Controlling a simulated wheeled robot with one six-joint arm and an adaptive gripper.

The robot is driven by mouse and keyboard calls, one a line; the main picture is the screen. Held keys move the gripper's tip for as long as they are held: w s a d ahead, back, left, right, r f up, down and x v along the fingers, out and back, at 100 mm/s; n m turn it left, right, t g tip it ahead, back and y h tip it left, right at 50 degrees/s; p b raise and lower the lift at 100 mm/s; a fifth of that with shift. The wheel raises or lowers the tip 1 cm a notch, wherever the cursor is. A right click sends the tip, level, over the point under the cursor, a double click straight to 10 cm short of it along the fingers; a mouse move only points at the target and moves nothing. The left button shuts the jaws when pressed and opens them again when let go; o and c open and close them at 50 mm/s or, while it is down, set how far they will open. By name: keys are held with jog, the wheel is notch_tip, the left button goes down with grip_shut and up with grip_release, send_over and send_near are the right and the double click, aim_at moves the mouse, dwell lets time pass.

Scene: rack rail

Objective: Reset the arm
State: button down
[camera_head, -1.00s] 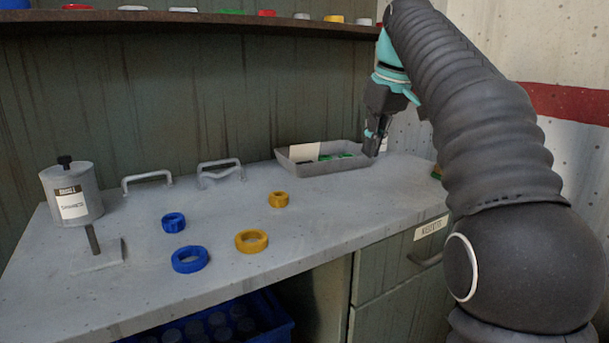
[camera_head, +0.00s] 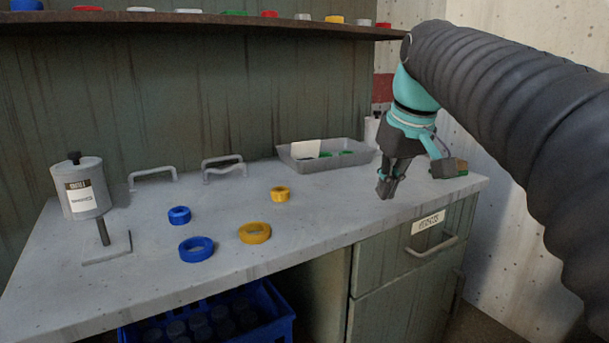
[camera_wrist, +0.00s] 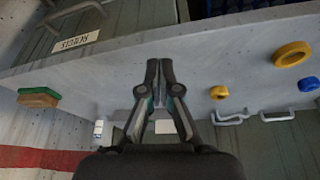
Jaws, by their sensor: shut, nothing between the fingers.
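My gripper (camera_head: 384,192) hangs above the right part of the grey worktop (camera_head: 330,215) in the head view, in front of the grey tray. Its fingers point down and are shut with nothing between them. In the wrist view my gripper (camera_wrist: 160,62) shows its two fingertips together over the bare worktop. My arm comes in from the right side of the head view.
A grey tray (camera_head: 330,166) with green items stands at the back. Blue rings (camera_head: 196,249) and yellow rings (camera_head: 255,233) lie mid-worktop. A canister on a stand (camera_head: 82,187) is at left. A green-brown block (camera_head: 447,168) lies near the right end. A shelf (camera_head: 180,22) runs above.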

jog(key=s+d+f+m+t+h, duration=0.1)
jog(key=s+f+m, duration=0.2)
jog(key=s+f, duration=1.7)
notch_tip(320, 180, down, 3)
jog(key=shift+d+r+m+t, duration=0.1)
jog(key=shift+d+m+t, duration=0.3)
